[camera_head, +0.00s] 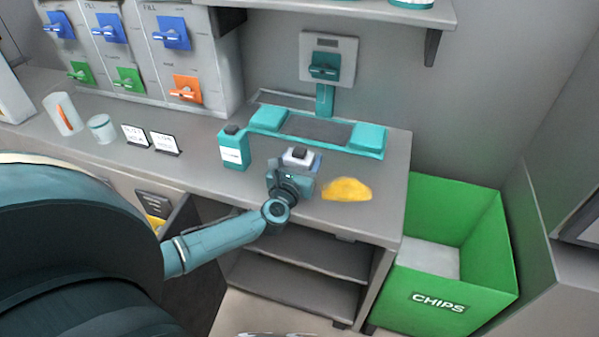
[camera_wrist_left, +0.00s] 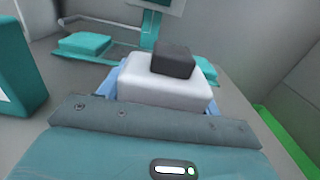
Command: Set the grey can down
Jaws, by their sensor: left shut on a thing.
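The grey can (camera_head: 299,156), pale with a dark cap, is at my left gripper (camera_head: 296,168) near the front of the counter. In the left wrist view the can (camera_wrist_left: 165,90) shows just beyond the gripper's front edge, its dark cap on top and light blue parts at both sides. My left gripper is shut on it. The can's lower part is hidden, so I cannot tell whether it touches the counter (camera_head: 200,172). My right gripper is not in view.
A teal can (camera_head: 234,150) stands close to the left. A folded yellow cloth (camera_head: 346,189) lies to the right. Behind is a teal scale-like stand (camera_head: 368,140). A green CHIPS bin (camera_head: 465,270) stands beyond the counter's right edge.

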